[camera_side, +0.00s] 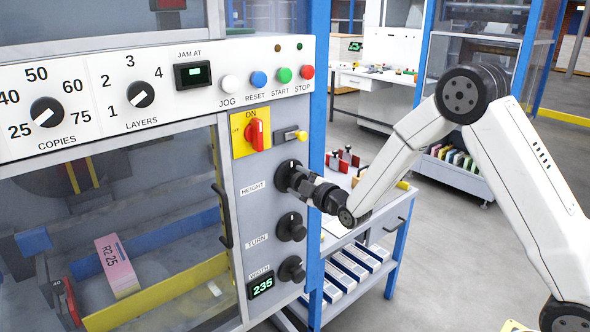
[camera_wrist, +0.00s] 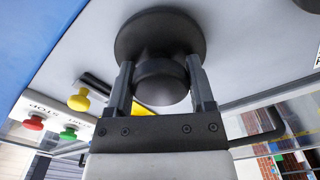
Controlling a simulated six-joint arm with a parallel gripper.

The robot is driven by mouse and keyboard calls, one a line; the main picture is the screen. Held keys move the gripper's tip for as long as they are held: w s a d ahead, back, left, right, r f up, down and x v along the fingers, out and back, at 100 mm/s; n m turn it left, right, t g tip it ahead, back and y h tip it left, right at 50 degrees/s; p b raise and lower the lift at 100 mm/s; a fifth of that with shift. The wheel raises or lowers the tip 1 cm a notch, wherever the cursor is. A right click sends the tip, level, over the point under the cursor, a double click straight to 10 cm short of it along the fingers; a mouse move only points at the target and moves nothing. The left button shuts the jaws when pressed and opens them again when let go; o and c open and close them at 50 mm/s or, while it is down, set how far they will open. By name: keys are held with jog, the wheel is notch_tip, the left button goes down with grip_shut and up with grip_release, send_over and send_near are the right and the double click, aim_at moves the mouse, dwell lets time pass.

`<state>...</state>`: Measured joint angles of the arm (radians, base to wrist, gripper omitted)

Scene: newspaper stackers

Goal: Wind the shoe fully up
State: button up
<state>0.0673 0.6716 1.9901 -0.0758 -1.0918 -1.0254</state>
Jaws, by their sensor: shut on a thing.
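The black HEIGHT knob (camera_side: 283,174) is on the grey side panel, under the red switch. My gripper (camera_side: 296,181) reaches it from the right in the side view. In the wrist view my gripper (camera_wrist: 161,82) has one finger on each side of the knob's round hub, and its wide black disc (camera_wrist: 160,32) lies behind. The jaws are shut on the hub. The fingers hide part of the knob in the side view, and I cannot read its turn angle. I cannot clearly identify the shoe behind the window.
Below are the TURN knob (camera_side: 291,227) and the WIDTH knob (camera_side: 292,269), beside a display (camera_side: 262,285) reading 235. A red switch (camera_side: 255,134) and a yellow-knobbed lever (camera_side: 299,135) sit above. A door handle (camera_side: 222,215) is left. A pink bundle (camera_side: 116,264) lies behind the window.

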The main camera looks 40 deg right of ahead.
dwell(0.3)
jog(key=o, duration=1.2)
jog(key=shift+s, duration=0.2)
jog(key=shift+s, duration=3.75)
jog(key=s+a+f+m+g, duration=0.1)
jog(key=s+f+m+g, duration=0.1)
jog(key=s+m+g, duration=0.2)
jog(key=s+f+m+g, duration=0.2)
jog(key=s+m+g, duration=0.2)
jog(key=s, duration=0.6)
jog(key=s+a+f+m+g, duration=0.1)
jog(key=s+f+m+g, duration=0.1)
jog(key=s+m+g, duration=0.2)
jog(key=shift+s+a+f+g, duration=0.1)
jog(key=shift+s+g, duration=0.45)
jog(key=shift+s, duration=0.1)
jog(key=shift+s+a+f+g, duration=0.1)
jog(key=shift+s+a+g, duration=0.05)
jog(key=shift+s+g, duration=0.5)
jog(key=shift+s+a+f+g, duration=0.1)
jog(key=shift+s+g, duration=0.4)
jog(key=shift+s, duration=0.2)
